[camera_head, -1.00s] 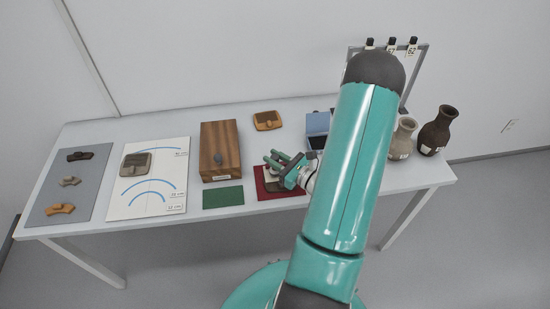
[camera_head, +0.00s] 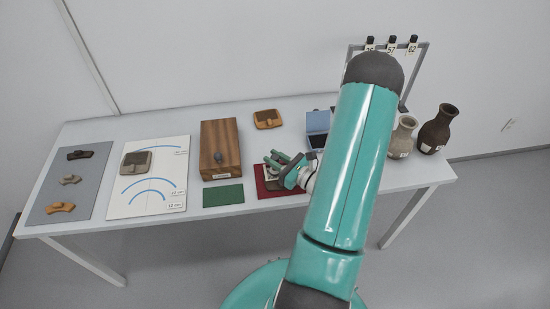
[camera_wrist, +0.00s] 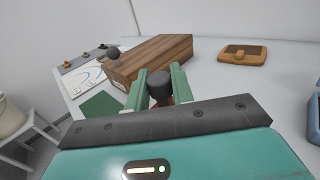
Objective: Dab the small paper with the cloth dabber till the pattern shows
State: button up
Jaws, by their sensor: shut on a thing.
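My gripper (camera_head: 274,162) is over the dark red mat (camera_head: 263,190) near the table's front edge. In the wrist view my gripper (camera_wrist: 159,90) is shut on a dark, round-topped piece, the cloth dabber (camera_wrist: 160,78), which stands between the two green fingers. The dabber's lower end is hidden by my gripper. A pale patch on the red mat beneath the fingers may be the small paper; it is mostly covered, and I cannot tell whether a pattern shows or whether the dabber touches it.
Left of the mat are a green mat (camera_head: 223,196), a wooden box (camera_head: 228,135) with a dark knob at its front, a white arc chart (camera_head: 120,205) and a grey board (camera_head: 90,190) with sherds.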

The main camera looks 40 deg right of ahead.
dwell(0.4)
jog(key=shift+r, duration=3.5)
jog(key=shift+d, duration=0.1)
jog(key=shift+s+d+f, duration=0.35)
jog(key=shift+d+f, duration=0.15)
jog(key=shift+f, duration=0.5)
jog(key=shift+s+d+f, duration=0.35)
jog(key=shift+d+f, duration=0.2)
jog(key=shift+f, duration=0.45)
jog(key=shift+s+d+f, duration=0.35)
jog(key=shift+d+f, duration=0.15)
jog(key=shift+f, duration=0.5)
jog(key=shift+f, duration=0.55)
jog(key=shift+r, duration=0.15)
notch_tip(320, 180, up, 7)
